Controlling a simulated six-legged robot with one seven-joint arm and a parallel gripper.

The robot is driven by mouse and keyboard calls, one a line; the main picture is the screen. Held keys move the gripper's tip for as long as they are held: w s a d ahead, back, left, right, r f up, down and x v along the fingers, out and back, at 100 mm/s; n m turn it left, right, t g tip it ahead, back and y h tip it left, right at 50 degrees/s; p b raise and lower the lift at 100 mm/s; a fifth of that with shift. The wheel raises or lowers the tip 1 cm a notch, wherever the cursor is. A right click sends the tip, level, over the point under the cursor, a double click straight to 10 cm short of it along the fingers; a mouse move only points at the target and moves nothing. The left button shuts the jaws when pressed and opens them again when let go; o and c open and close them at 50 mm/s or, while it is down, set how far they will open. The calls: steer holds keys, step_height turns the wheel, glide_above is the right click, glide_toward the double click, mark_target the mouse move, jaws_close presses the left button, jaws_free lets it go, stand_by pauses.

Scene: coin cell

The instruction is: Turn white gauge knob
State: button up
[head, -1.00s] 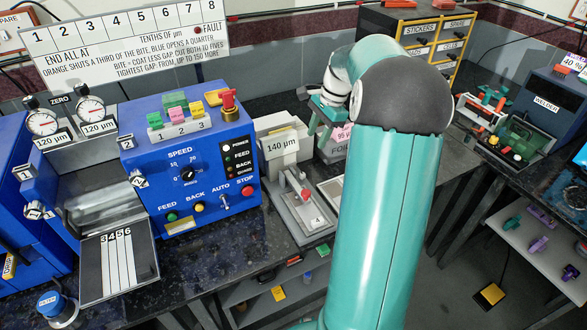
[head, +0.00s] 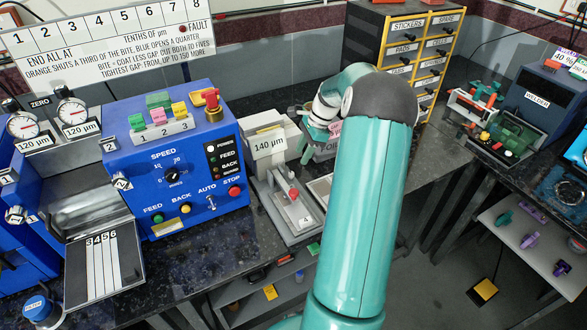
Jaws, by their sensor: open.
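Two small white knobs sit on the blue roller machine (head: 75,95) side: one at the left (head: 16,214) and one at the right (head: 122,181), below the two round dials that read 120 µm. I cannot tell which of them is the white gauge knob. My gripper (head: 308,146) is at the far end of my teal arm, over the bench behind the grey 140 µm gauge (head: 270,150). Its teal fingers are small and partly hidden by my arm; they are apart and seem empty. It is well to the right of both knobs and touches neither.
The blue control box (head: 185,205) with buttons and a speed dial stands between the knobs and my gripper. A red emergency button (head: 211,97) rises from its top. A drawer cabinet (head: 405,60) stands behind my arm. The right bench holds a blue welder (head: 540,100).

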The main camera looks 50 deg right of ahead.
mark_target(293, 173)
steer(key=x, duration=0.7)
steer(key=shift+w+a+f, duration=0.1)
steer(key=shift+f, duration=0.2)
jaws_close()
